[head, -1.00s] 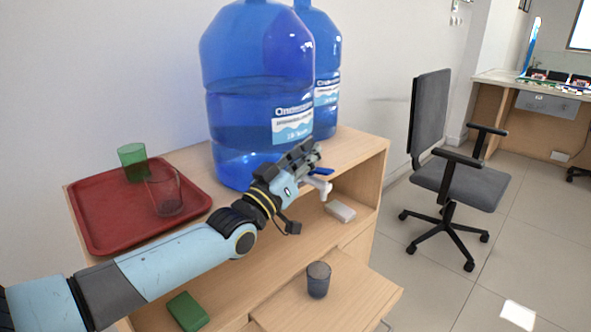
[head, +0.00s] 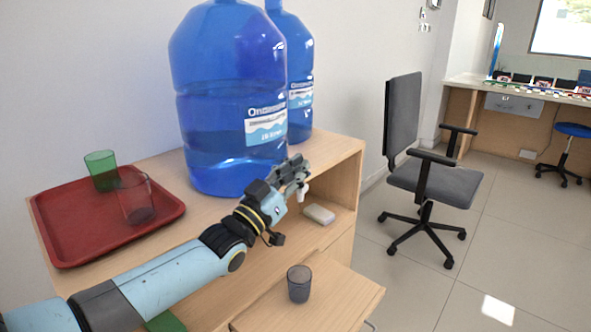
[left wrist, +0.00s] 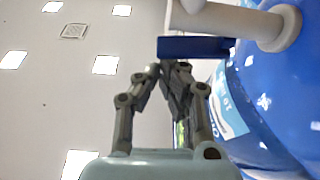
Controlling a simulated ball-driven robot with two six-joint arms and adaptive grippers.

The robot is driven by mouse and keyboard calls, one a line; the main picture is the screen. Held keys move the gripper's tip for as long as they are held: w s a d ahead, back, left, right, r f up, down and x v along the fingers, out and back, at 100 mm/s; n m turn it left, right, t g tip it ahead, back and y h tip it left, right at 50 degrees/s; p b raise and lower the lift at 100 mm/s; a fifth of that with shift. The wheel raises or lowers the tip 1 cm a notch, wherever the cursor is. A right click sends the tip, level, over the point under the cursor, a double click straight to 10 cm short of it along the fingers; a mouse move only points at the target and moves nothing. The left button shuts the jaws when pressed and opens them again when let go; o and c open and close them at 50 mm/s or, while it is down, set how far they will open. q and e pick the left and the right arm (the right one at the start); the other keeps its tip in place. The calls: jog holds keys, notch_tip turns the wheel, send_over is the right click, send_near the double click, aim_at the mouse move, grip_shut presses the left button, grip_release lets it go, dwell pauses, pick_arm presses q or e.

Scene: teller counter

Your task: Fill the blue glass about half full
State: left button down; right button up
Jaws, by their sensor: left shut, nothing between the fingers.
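A dark blue-grey glass (head: 299,286) stands upright on the low pull-out board, below the tap. I cannot tell its water level. A big blue water bottle (head: 225,120) stands on the cabinet top, with a white tap (head: 303,192) at its front right. My left gripper (head: 298,166) is shut and empty, up at the tap, and partly hides it. In the left wrist view the closed fingers (left wrist: 174,72) are just below the blue lever (left wrist: 195,48) of the white tap (left wrist: 230,20); I cannot tell if they touch. No water stream is visible. My right gripper is not in view.
A red tray (head: 70,235) on the cabinet holds a green glass (head: 101,170) and a clear dark glass (head: 136,200). A second blue bottle (head: 299,80) stands behind. A white block (head: 319,214) lies on the shelf. A grey chair (head: 430,185) stands right, on open floor.

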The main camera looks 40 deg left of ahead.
pick_arm(q)
jog(key=shift+d+f+m+h, duration=0.1)
jog(key=shift+f+m+h, duration=0.2)
jog(key=shift+m, duration=0.3)
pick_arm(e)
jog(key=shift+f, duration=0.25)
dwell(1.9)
pick_arm(q)
notch_tip(320, 180, up, 4)
jog(key=p, duration=0.4)
jog(key=b+v, duration=0.1)
jog(key=v, duration=0.9)
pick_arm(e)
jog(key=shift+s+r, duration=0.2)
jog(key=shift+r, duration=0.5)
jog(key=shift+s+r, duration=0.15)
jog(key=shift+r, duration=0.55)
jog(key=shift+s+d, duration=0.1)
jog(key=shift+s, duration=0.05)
